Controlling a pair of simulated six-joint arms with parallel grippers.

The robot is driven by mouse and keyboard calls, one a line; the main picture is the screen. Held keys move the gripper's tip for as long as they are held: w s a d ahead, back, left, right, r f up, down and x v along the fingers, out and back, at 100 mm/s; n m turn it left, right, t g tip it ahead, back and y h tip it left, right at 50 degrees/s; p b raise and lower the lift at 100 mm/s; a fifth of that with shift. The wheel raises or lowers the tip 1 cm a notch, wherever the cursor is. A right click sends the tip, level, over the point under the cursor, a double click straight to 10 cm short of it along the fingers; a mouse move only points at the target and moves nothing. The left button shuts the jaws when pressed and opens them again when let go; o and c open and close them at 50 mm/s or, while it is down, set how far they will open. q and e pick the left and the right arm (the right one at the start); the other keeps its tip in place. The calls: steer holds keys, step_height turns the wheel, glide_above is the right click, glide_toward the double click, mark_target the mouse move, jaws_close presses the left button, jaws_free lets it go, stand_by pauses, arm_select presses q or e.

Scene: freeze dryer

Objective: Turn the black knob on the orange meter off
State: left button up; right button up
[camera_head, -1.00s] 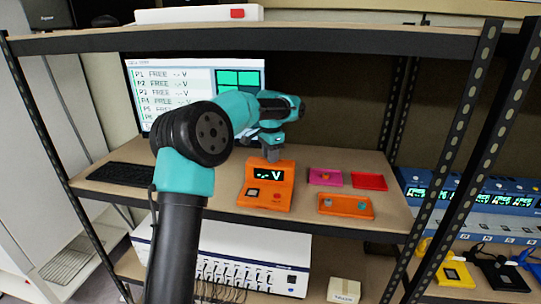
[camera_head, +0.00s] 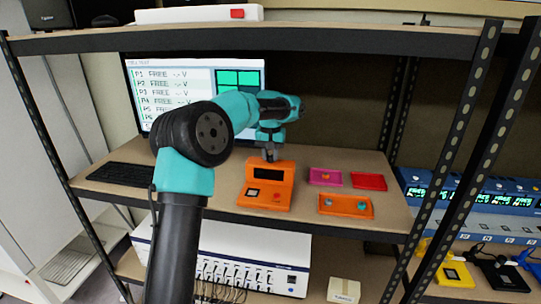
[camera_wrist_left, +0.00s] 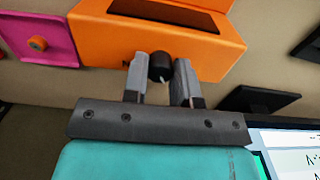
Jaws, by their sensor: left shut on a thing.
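The orange meter (camera_head: 286,186) stands on the middle shelf, and its display (camera_head: 270,174) is dark. It also fills the top of the left wrist view (camera_wrist_left: 200,48). The black knob (camera_wrist_left: 160,66) sits on the meter's back edge in the left wrist view. My left gripper (camera_head: 270,157) reaches down behind the top of the meter. In the left wrist view my left gripper (camera_wrist_left: 160,82) has one finger on each side of the knob and is shut on it. The knob is hidden in the head view. My right gripper is out of view.
A black keyboard (camera_head: 122,174) and a monitor (camera_head: 200,72) stand left and behind. The upper shelf (camera_head: 330,44) hangs above my arm.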

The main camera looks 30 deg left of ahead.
mark_target(271, 156)
arm_select(q)
steer(key=shift+n, duration=0.6)
steer(key=o, duration=0.9)
steer(key=shift+o, duration=0.2)
steer(key=shift+r, duration=0.15)
step_height(271, 156, up, 12)
stand_by(0.4)
